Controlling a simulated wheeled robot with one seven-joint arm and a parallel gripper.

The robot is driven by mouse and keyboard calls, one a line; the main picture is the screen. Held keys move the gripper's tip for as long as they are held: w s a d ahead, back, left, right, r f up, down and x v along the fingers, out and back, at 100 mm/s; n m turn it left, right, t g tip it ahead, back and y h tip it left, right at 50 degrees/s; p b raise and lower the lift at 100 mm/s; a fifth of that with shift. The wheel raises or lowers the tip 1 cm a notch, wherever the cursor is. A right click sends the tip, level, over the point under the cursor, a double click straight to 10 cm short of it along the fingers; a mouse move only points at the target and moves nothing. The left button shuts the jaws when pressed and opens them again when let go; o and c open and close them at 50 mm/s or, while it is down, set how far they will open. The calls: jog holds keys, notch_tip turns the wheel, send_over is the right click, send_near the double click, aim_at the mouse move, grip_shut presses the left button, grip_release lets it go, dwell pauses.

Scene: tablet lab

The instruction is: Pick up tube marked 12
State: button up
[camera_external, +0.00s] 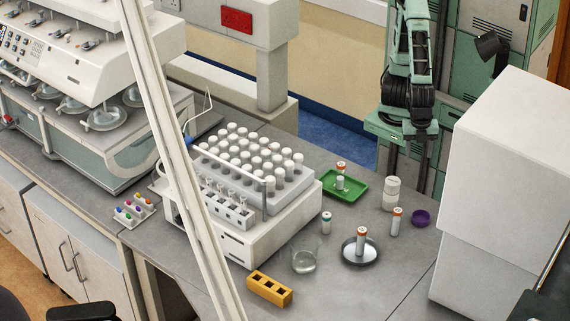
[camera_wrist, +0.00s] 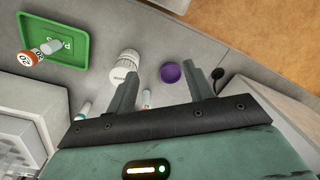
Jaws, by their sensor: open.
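Several capped tubes stand on the grey bench, and I cannot read a 12 on any. An orange-capped tube (camera_external: 397,222) stands near the white bottle; an orange-topped tube, partly hidden by a finger, shows in the wrist view (camera_wrist: 147,98). Another orange-capped tube (camera_external: 361,242) stands in a round metal dish (camera_external: 349,257). A third orange-capped tube (camera_external: 341,168) and a pale tube (camera_external: 340,183) are at the green tray (camera_external: 358,188). A teal-capped tube (camera_external: 326,222) stands left of the dish. My gripper (camera_external: 407,150) is open and empty, above the bench's back edge.
A white bottle (camera_external: 391,194) and a purple round item (camera_external: 420,218) stand near the orange-capped tube. A glass beaker (camera_external: 304,258), a yellow block (camera_external: 269,289) and a full white tube rack (camera_external: 290,190) are leftward. A tall white box (camera_external: 505,170) blocks the right.

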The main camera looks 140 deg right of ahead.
jog(key=w+d+f+m+t+y+p, duration=0.1)
jog(key=w+d+f+m+t+y, duration=0.15)
jog(key=d+m+y, duration=0.7)
jog(key=w+d+f+m+t+y+p, duration=0.1)
jog(key=w+d+m+t+y, duration=0.35)
jog(key=d+m, duration=0.9)
jog(key=s+d+f+m+t+h, duration=0.2)
jog(key=s+d+m+t+h, duration=0.15)
jog(key=d+m+h, duration=0.35)
jog(key=s+d+f+m+t+h+p, duration=0.1)
jog(key=s+d+f+m+t+h, duration=0.25)
jog(key=d+m+h, duration=0.35)
jog(key=s+d+f+m+t+h, duration=0.25)
jog(key=d+m+t+h, duration=0.2)
jog(key=m, duration=0.45)
jog(key=shift+g+h, duration=0.25)
jog(key=shift+h, duration=0.1)
jog(key=shift+r+p+x, duration=0.2)
jog(key=shift+p+x, duration=1.55)
jog(key=shift+x, duration=6.65)
jog(key=shift+d, duration=0.1)
